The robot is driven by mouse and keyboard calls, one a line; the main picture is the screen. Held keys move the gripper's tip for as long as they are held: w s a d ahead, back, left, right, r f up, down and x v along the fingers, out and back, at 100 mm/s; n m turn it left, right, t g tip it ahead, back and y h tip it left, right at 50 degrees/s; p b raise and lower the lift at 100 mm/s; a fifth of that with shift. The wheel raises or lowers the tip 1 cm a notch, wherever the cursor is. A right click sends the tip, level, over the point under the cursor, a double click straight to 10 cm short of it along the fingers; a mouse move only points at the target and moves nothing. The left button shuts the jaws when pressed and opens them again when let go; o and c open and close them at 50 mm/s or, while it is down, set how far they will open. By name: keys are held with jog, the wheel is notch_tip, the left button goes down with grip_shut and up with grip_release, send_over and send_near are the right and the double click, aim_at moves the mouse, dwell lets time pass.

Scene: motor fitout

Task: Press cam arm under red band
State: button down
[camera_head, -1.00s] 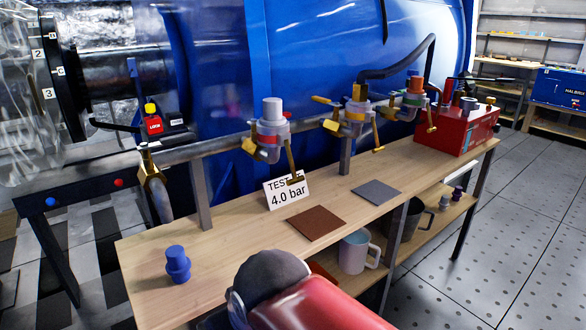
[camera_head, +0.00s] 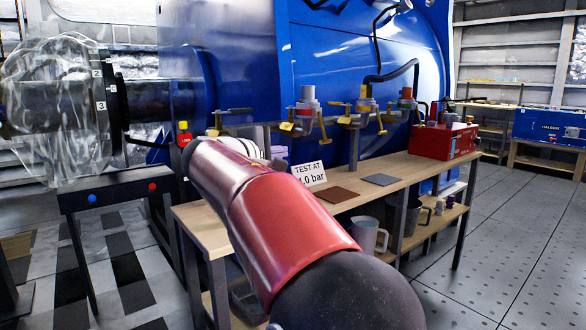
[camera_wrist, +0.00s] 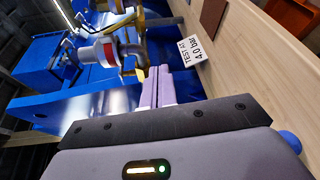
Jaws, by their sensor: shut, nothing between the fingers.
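The red-banded coupling (camera_head: 306,105), with a grey cap, stands on the pipe above the bench. It also shows large in the wrist view (camera_wrist: 108,52), lying sideways. Its cam arm with a yellow tag (camera_head: 287,127) is on its left side in the head view; that arm is close beside my fingertips in the wrist view (camera_wrist: 141,74). A second, brass-coloured arm (camera_head: 323,128) hangs on the right. My gripper (camera_wrist: 160,70) is shut and empty, its pale purple fingers pointing past the coupling's base. Contact with the tagged arm cannot be told. My arm hides most of the gripper in the head view.
Two more couplings (camera_head: 365,107) stand farther right on the pipe. A sign reading "TEST AT 4.0 bar" (camera_head: 310,174) stands on the bench (camera_head: 410,170) behind my arm. A red box (camera_head: 440,141) is at the bench's right end. Floor to the right is free.

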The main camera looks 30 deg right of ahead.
aim_at(322, 126)
jog(key=shift+w+d+r+h, duration=0.1)
jog(key=shift+w+r+h, duration=0.1)
jog(key=shift+r+h, duration=0.15)
jog(key=d, duration=0.9)
jog(key=shift+d, duration=0.2)
jog(key=shift+r, duration=0.2)
dwell(0.4)
